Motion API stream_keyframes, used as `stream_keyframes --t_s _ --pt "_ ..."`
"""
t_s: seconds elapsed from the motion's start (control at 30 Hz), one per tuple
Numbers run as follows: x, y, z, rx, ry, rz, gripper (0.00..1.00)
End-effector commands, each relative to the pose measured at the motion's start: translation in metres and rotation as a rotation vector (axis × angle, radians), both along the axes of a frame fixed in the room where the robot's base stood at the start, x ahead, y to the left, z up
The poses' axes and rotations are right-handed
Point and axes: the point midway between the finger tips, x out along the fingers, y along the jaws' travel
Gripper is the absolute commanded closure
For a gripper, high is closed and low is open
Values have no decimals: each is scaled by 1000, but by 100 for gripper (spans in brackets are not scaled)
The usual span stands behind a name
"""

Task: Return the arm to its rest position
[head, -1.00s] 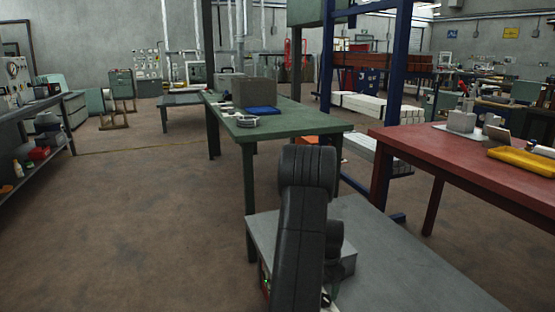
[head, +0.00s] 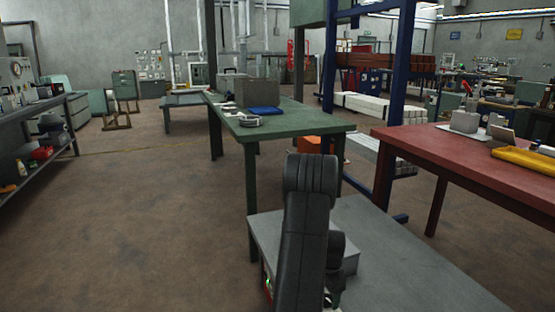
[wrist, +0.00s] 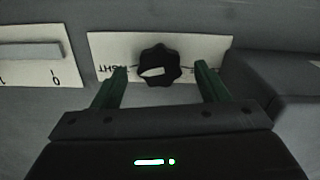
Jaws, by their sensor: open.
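My arm (head: 305,220) rises at the bottom centre of the head view, dark and folded, above the grey flat top of my base (head: 400,250). My gripper (wrist: 160,77) shows in the wrist view with its two green fingers spread apart and nothing held between them. A black lobed knob (wrist: 159,65) with a white pointer mark appears just beyond the fingertips, on a white label plate (wrist: 210,47). I cannot tell whether the fingers touch it. The gripper cannot be made out in the head view.
A green table (head: 300,127) with a grey block (head: 257,92) and blue tray (head: 264,110) stands ahead. A red table (head: 440,148) with a yellow tray (head: 525,158) is at right. A shelf bench (head: 40,120) is at left. Open floor (head: 150,220) lies left of centre.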

Motion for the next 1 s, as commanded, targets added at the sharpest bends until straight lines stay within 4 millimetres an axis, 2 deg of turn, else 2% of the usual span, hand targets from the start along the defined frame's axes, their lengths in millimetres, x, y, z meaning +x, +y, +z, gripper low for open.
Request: stream_keyframes --t_s 0.67,0.7,1.0 --pt "1 0 134 0 -4 1 33" --pt "-1 0 115 1 4 1 33" --pt "-1 0 53 0 4 1 33"
